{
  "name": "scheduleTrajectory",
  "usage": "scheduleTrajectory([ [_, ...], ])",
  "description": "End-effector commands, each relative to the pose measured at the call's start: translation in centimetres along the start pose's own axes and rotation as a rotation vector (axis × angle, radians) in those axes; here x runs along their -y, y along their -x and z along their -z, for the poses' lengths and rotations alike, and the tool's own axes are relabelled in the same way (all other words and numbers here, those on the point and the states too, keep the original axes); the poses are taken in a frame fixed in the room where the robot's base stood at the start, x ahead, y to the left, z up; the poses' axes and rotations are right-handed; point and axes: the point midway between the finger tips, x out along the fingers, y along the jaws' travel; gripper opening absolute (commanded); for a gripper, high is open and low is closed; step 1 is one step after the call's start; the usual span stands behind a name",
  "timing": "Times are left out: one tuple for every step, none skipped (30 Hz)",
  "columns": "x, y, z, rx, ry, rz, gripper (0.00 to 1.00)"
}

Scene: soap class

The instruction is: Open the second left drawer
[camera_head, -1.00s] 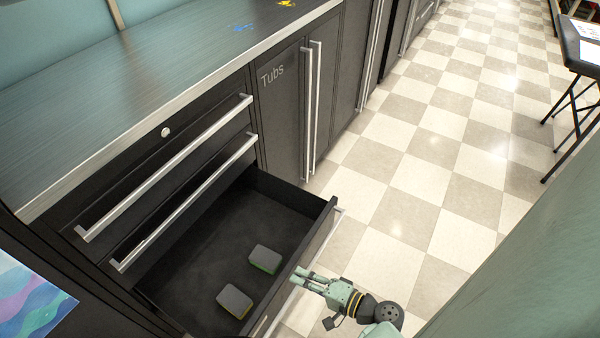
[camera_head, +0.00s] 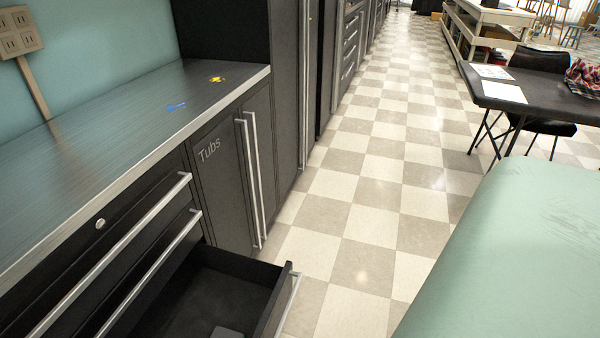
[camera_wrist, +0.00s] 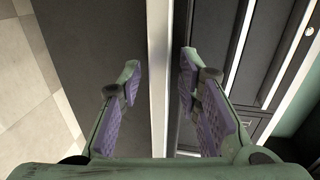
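In the head view, a dark drawer unit stands at the left. Its upper drawer (camera_head: 103,265) and the second drawer below it, with a long silver handle (camera_head: 150,272), are shut. A lower drawer (camera_head: 270,297) is pulled out, its near part cut off by the frame. My gripper (camera_wrist: 160,82) shows only in the wrist view. Its purple-padded fingers are apart, one on each side of a light bar (camera_wrist: 159,40). I cannot tell whether this bar is the open drawer's handle or its edge. Shut drawer fronts with handles (camera_wrist: 240,50) lie to its right.
A grey sponge (camera_head: 226,333) lies in the open drawer. The Tubs cabinet (camera_head: 220,170) stands beyond, under the counter (camera_head: 110,125). A dark table (camera_head: 540,97) and chair stand at right. The checkered floor (camera_head: 370,200) between is clear.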

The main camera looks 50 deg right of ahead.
Motion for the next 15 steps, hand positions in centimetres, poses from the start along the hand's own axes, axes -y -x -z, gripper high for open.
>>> scheduleTrajectory([
  [0.0,0.7,0.1,-0.003,0.000,0.000,0.31],
  [0.0,1.2,0.1,-0.004,0.000,0.000,0.31],
  [0.0,1.9,0.1,-0.004,0.000,0.000,0.31],
  [0.0,2.5,0.1,-0.006,0.000,0.000,0.31],
  [0.0,3.2,0.1,-0.005,0.000,0.000,0.31],
  [0.0,4.1,0.1,-0.005,0.000,0.000,0.31],
  [0.0,4.8,0.1,-0.006,0.000,0.001,0.31],
  [0.0,5.4,0.2,-0.005,0.001,0.001,0.31],
  [0.0,6.4,0.1,-0.005,0.001,0.001,0.31],
  [0.1,7.0,0.1,-0.005,0.001,0.002,0.31],
  [0.1,7.7,0.2,-0.005,0.002,0.002,0.31],
  [0.1,8.6,0.2,-0.005,0.001,0.002,0.31],
  [0.1,9.2,0.2,-0.006,0.001,0.002,0.31],
  [0.0,9.2,-0.1,0.002,-0.002,0.001,0.31],
  [-0.1,9.2,-0.2,0.006,-0.003,0.001,0.31],
])
